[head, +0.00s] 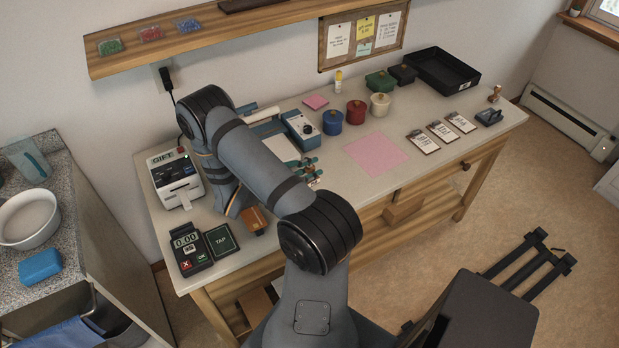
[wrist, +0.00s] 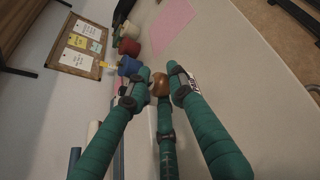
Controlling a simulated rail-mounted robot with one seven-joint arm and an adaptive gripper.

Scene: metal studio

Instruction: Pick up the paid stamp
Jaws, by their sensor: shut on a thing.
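My gripper (wrist: 160,78) has teal fingers, closed around a round brown wooden knob (wrist: 160,88) in the wrist view. The knob looks like the handle of the paid stamp; no lettering on it can be read. In the head view my gripper (head: 311,172) is small and partly hidden behind my arm, over the front middle of the white counter (head: 340,200). Another wooden-handled stamp (head: 495,94) stands at the counter's far right end.
Blue (head: 332,123), red (head: 356,112) and cream (head: 380,105) pots stand behind my gripper. A pink sheet (head: 375,154) lies to its right, with clear counter around it. A card terminal (head: 190,250) and a receipt printer (head: 177,180) are at the left. A black tray (head: 440,70) is at the back.

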